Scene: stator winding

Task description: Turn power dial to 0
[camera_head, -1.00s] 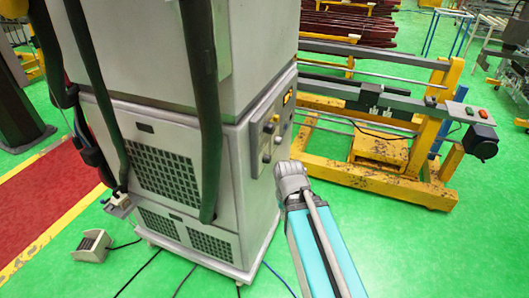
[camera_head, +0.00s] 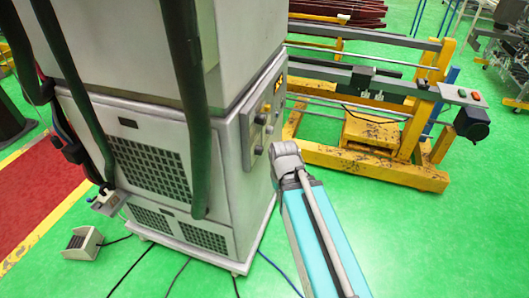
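A grey metal cabinet (camera_head: 145,120) stands in the centre left of the head view. Its narrow right side carries a control panel (camera_head: 259,122) with several dark knobs, seen at a steep angle. I cannot tell which knob is the power dial or what its setting is. My arm reaches up from the bottom right, and its grey wrist end is close to the lower part of the panel. My gripper's fingers are not visible; they seem hidden behind the wrist. I cannot tell whether anything touches a knob.
A yellow and grey machine frame (camera_head: 400,178) stands right of the cabinet, with a dark motor (camera_head: 472,123) at its end. Dark hoses hang down the cabinet's front. A foot pedal (camera_head: 83,243) and cables lie on the green floor. Floor at bottom right is clear.

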